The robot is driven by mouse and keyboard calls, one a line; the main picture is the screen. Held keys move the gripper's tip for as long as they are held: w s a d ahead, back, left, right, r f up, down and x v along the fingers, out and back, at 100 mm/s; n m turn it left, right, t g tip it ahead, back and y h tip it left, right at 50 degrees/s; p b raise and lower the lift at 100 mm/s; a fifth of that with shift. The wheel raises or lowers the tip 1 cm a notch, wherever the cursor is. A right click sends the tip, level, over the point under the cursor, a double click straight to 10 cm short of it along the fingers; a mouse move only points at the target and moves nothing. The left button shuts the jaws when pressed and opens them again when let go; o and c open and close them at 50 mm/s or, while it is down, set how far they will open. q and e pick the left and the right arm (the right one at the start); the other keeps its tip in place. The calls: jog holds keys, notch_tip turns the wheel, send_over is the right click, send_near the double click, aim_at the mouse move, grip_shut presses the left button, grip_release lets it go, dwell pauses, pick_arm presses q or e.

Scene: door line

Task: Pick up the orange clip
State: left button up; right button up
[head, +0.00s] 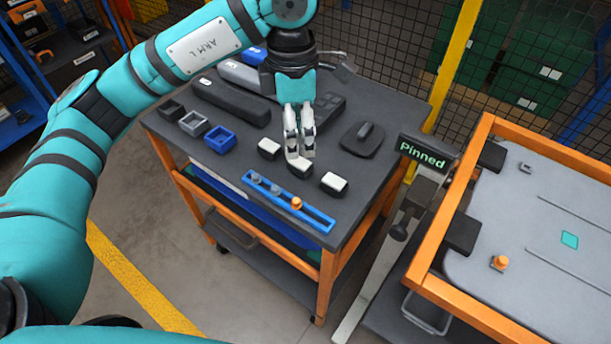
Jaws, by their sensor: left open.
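A small orange piece (297,203) sits at the near right part of a blue rail (318,219) on the dark cart top, beside grey pieces (275,190) on the same rail. Another small orange piece (500,262) stands on the grey panel at the right. I cannot tell which one is the clip. My left gripper (299,150) points down, open, over the cart top at a white-topped block (299,168), behind the rail and apart from both orange pieces. I cannot tell whether its fingers touch the block. My right gripper is not in view.
More white-topped blocks (334,184) stand nearby. Small open boxes (221,138) and a black case (232,102) lie at the left of the cart top (385,150). A "Pinned" sign (423,152) stands between the cart and the orange-framed panel (550,215).

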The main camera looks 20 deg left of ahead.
pick_arm(q)
jog(key=p, duration=0.2)
send_over(296, 200)
notch_tip(296, 200, down, 6)
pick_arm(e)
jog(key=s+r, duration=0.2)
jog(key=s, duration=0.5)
pick_arm(q)
jog(key=f, duration=0.3)
jog(key=shift+w+a+f+p, duration=0.2)
jog(key=shift+w+f+p, duration=0.05)
jog(key=shift+p, duration=0.05)
jog(key=shift+f, duration=0.75)
jog(key=shift+s+f, duration=0.1)
jog(key=shift+f, duration=0.1)
jog(key=shift+d+f+p, duration=0.1)
jog(key=shift+f+p, duration=0.25)
jog(key=shift+p, duration=0.2)
notch_tip(296, 200, down, 4)
jog(key=shift+s+d+r+p, duration=0.1)
jog(key=shift+s+r+p, duration=0.1)
jog(key=shift+p, duration=0.55)
jog(key=shift+f, duration=0.35)
jog(key=c, duration=0.8)
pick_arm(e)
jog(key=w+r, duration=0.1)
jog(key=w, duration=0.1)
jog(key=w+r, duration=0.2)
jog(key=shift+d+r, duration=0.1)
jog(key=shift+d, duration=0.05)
